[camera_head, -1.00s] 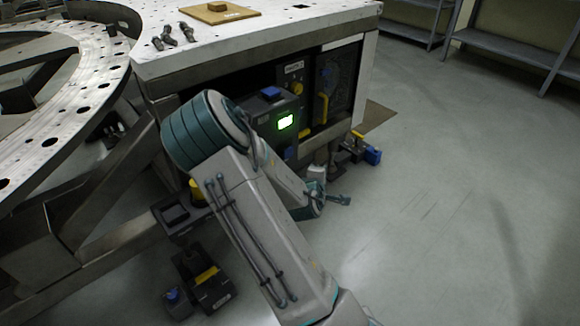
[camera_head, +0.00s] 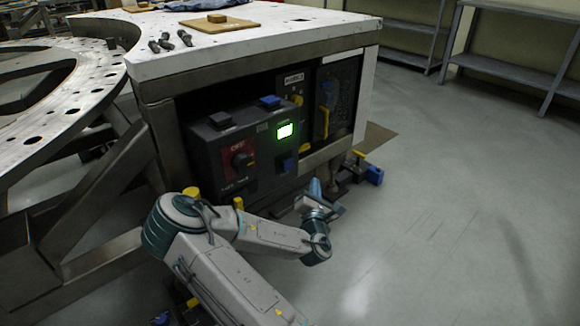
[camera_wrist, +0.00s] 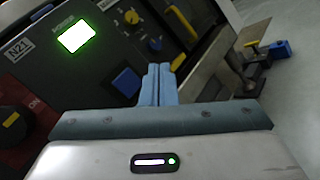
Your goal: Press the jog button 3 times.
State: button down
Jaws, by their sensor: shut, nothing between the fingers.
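The grey control box (camera_head: 203,152) stands in the opening under the plate. A blue square button (camera_head: 288,165) is on its front face below the lit green display (camera_head: 285,131); the same button shows in the wrist view (camera_wrist: 127,82). A blue button (camera_head: 269,101) and a dark button (camera_head: 220,119) are on its top. No readable label marks the jog button. My gripper (camera_head: 315,187) is low in front of the box's right end. In the wrist view its blue fingers (camera_wrist: 159,80) are shut and empty, appearing just right of the front button; contact cannot be told.
A red switch plate with a rotary knob (camera_head: 240,159) is on the box's left front. Right of the box are a yellow knob (camera_head: 296,101) and a yellow handle (camera_head: 322,122). A blue-ended pedal or clamp (camera_head: 373,175) is near the floor. The floor at right is clear.

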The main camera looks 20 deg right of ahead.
send_near(291, 164)
jog(key=shift+w+d+r, duration=0.2)
jog(key=shift+w+d, duration=0.75)
jog(key=shift+w, duration=0.15)
jog(key=shift+w+d+r, duration=0.25)
jog(key=shift+w+d, duration=0.65)
jog(key=shift+w, duration=0.2)
jog(key=shift+w, duration=0.1)
jog(key=shift+w+a+b, duration=0.15)
jog(key=shift+w+b, duration=0.1)
jog(key=shift+b, duration=0.1)
jog(key=shift+w+a, duration=0.2)
jog(key=shift+w, duration=0.4)
dwell(1.0)
dwell(0.3)
jog(key=shift+s+d, duration=0.2)
jog(key=shift+s, duration=0.3)
jog(key=shift+s+d, duration=0.15)
jog(key=shift+s, duration=0.35)
jog(key=shift+s, duration=0.1)
jog(key=shift+s+d, duration=0.3)
jog(key=shift+s, duration=0.45)
jog(key=shift+s+d, duration=0.3)
jog(key=shift+s, duration=0.45)
jog(key=shift+s+d, duration=0.25)
jog(key=shift+s, duration=0.5)
